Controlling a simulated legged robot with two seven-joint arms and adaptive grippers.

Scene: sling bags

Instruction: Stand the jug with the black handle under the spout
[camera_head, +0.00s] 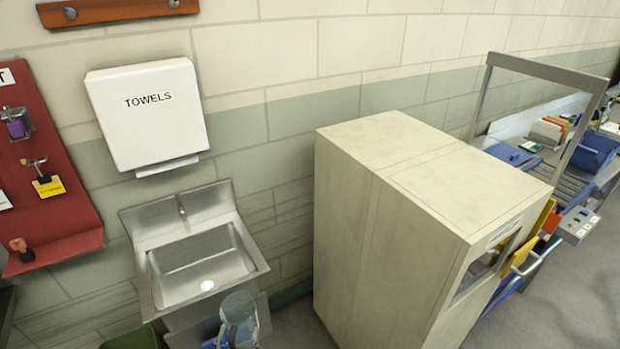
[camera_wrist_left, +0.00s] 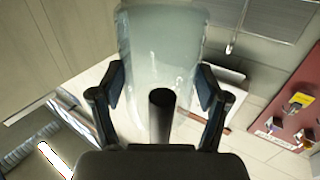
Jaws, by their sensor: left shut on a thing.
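The clear jug (camera_head: 238,308) shows at the bottom of the head view, in front of the steel sink (camera_head: 243,238) and below its rim in the picture. In the left wrist view the see-through jug (camera_wrist_left: 160,40) fills the top middle, with its black handle (camera_wrist_left: 161,115) towards me. My left gripper (camera_wrist_left: 160,90) has a dark finger on each side of the jug's handle and is shut on the jug. In the head view the gripper is mostly hidden at the bottom edge. The spout (camera_head: 183,208) is at the back of the sink, apart from the jug. My right gripper is out of view.
A white towel box (camera_head: 150,115) hangs above the sink. A red board (camera_head: 50,170) with small hanging items is at the left. A large beige cabinet (camera_head: 400,220) stands to the right. Past it is a roller conveyor with a blue tray (camera_head: 597,152). Grey floor shows between sink and cabinet.

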